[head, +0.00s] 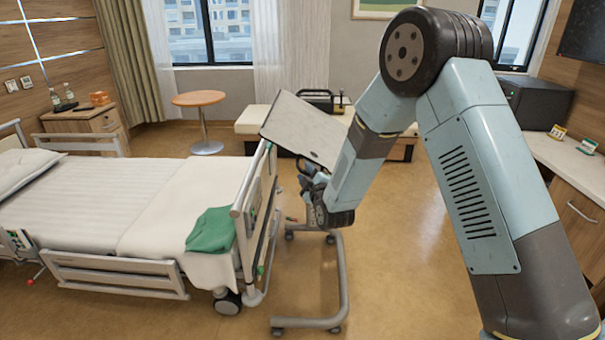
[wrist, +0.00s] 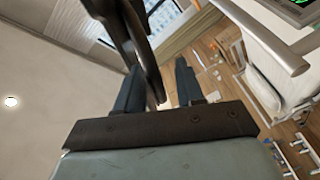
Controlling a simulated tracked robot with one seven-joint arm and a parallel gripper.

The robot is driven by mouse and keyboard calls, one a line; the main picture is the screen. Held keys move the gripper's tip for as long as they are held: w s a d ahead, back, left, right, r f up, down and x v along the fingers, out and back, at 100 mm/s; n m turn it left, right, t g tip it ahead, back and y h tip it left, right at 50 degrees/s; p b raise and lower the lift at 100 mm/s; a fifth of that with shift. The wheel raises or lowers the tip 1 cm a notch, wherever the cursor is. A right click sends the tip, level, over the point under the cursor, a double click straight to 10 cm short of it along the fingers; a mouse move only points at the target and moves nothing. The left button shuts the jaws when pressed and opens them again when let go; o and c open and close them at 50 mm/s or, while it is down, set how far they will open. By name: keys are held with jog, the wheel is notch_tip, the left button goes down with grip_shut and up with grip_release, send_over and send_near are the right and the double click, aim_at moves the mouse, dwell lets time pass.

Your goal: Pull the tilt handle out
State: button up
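The overbed table's pale top (head: 305,128) is tilted at the foot of the bed, on a grey frame (head: 343,270) with castors. My gripper (head: 308,172) is just under the top's lower side, beside the bed's foot end. In the wrist view my gripper (wrist: 160,82) has its two fingers apart. A dark curved bar (wrist: 143,45), which may be the tilt handle, reaches down between the fingers, closer to the left one. I cannot tell whether it touches that finger. In the head view the handle cannot be made out behind my wrist and gripper.
The bed (head: 90,200) with a green cloth (head: 211,230) stands close on the left. A bench (head: 252,122) is behind the table, and a round table (head: 198,98) stands farther back. A counter (head: 570,165) is at the right. Floor is clear around the table's base.

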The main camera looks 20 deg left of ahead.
jog(key=shift+w+a, duration=0.3)
jog(key=shift+w, duration=0.1)
grip_shut()
dwell(0.4)
